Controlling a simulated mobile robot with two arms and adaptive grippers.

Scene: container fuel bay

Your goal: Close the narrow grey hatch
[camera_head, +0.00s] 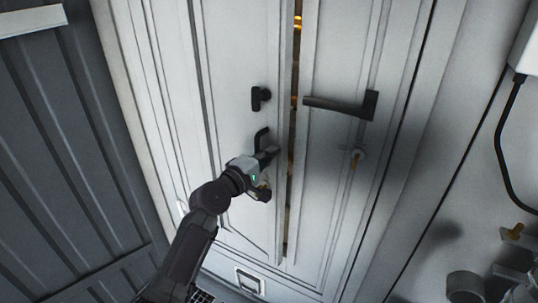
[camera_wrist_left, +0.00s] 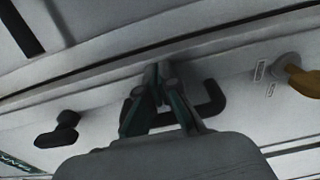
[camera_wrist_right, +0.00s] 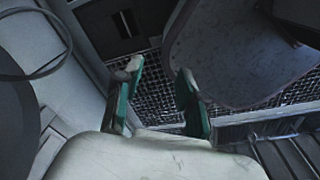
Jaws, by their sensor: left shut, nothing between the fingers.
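Two pale grey door leaves stand side by side: a left leaf (camera_head: 170,60) and a right leaf (camera_head: 335,60). A narrow dark gap with orange lights behind runs between them. I cannot tell which leaf is the narrow hatch. The left leaf has a black knob (camera_head: 260,98) and a black bent pull handle (camera_head: 261,137). The right leaf has a black lever (camera_head: 340,105). My left gripper (camera_head: 270,155) is shut and empty, close by the pull handle; contact is unclear. In the left wrist view its fingertips overlap the handle (camera_wrist_left: 213,102). My right gripper (camera_wrist_right: 158,70) is open and empty.
A dark ribbed wall (camera_head: 60,150) stands at the left. At the right are a white box with a black cable (camera_head: 502,130) and grey pipe fittings (camera_head: 465,287). A dark mesh floor (camera_wrist_right: 155,95) lies beyond my right gripper.

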